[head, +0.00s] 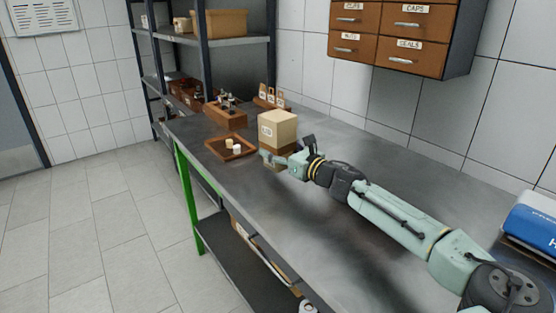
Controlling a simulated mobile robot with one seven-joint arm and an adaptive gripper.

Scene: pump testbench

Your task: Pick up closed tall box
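A tall closed tan box (278,128) with a small white label stands upright on the dark workbench. Its lower part looks darker brown, and I cannot tell whether that is the box or something under it. My gripper (286,148) is at the lower right of the box. One finger reaches along the front side of the box and the other stands up at its right. The gripper hides part of the lower box. I cannot tell whether the fingers touch it.
A shallow brown tray (216,148) with small white pieces lies left of the box. A wooden holder (225,116) with parts and a labelled rack (270,98) stand behind. Brown drawers (393,50) hang on the wall. A blue-and-white case (532,228) is at right.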

